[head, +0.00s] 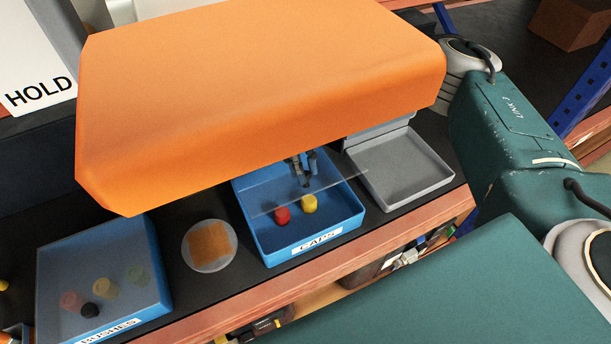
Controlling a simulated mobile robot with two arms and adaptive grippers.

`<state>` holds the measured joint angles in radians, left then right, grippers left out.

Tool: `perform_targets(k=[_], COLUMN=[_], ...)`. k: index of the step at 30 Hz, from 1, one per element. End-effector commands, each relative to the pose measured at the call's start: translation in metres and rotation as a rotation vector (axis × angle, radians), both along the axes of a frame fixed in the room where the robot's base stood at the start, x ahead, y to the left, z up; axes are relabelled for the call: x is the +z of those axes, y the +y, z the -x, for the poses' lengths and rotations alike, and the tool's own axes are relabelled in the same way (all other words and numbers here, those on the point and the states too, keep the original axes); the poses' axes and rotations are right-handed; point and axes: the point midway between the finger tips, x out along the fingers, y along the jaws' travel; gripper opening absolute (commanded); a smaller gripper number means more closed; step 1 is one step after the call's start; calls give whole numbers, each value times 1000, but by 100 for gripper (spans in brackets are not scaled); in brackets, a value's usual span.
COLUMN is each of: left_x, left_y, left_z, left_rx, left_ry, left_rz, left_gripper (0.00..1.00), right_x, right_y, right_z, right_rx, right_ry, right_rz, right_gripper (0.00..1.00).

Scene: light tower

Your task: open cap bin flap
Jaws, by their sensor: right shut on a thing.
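The blue cap bin (318,239), labelled CAPS, stands near the front edge of the shelf. A red cap (282,215) and a yellow cap (309,203) lie inside it. Its clear flap (340,184) shows as a thin see-through pane, its front edge raised and tilted above the caps. My right gripper (306,179) is over the bin, pointing down, with its fingertips shut on the flap. The upper part of the gripper and the rear of the bin are hidden. My left gripper is out of view.
A blue bin labelled BUSHES (158,262), under a clear cover, stands at left with several small pieces. A round disc with an orange square (209,246) lies between the bins. A grey tray (398,170) is to the right. A HOLD sign (38,62) stands at upper left.

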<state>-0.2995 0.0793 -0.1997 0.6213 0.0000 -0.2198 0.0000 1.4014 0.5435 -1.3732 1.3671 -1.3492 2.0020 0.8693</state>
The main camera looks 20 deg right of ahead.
Motion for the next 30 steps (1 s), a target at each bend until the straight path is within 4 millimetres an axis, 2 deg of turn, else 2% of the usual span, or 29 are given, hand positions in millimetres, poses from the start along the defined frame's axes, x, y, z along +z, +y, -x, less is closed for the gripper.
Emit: perform_targets(k=[9,25,26,28,30], left_x=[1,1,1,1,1], left_y=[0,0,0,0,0], left_z=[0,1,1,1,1], left_rx=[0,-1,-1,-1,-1], left_ry=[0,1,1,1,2], left_rz=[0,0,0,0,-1], left_gripper=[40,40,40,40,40], right_x=[13,15,15,15,15], right_y=[0,0,0,0,0], right_z=[-14,-16,-16,-16,-16], right_rx=[0,2,2,2,2], right_ry=[86,109,109,109,108], right_rz=[5,5,5,5,5], right_gripper=[0,0,24,38,41])
